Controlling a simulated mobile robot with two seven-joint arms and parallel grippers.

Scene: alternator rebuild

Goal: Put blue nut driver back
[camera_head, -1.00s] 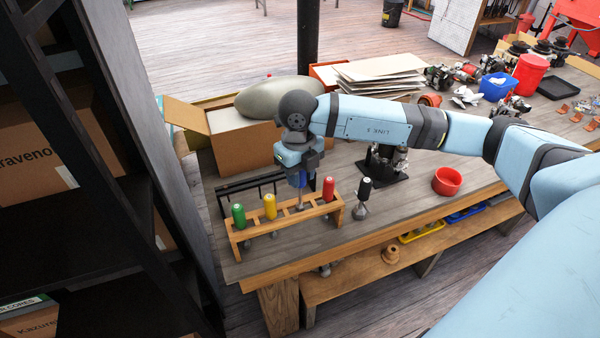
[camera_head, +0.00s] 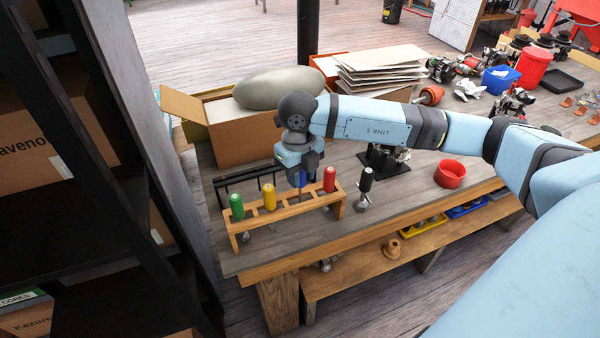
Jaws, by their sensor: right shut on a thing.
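The blue nut driver (camera_head: 299,180) is upright at the wooden rack (camera_head: 284,213), between the yellow-handled driver (camera_head: 269,196) and the red-handled driver (camera_head: 329,178). My right gripper (camera_head: 299,170) is above it and shut on its handle, pointing down. The gripper hides the top of the handle. The driver's lower end is at the rack; how deep it sits in its slot I cannot tell. A green-handled driver (camera_head: 237,206) stands at the rack's left end. My left gripper is not in view.
A red bowl (camera_head: 449,173) is further right. A cardboard box (camera_head: 238,139) with a grey-green rounded object is behind my arm. A dark shelf stands close on the left.

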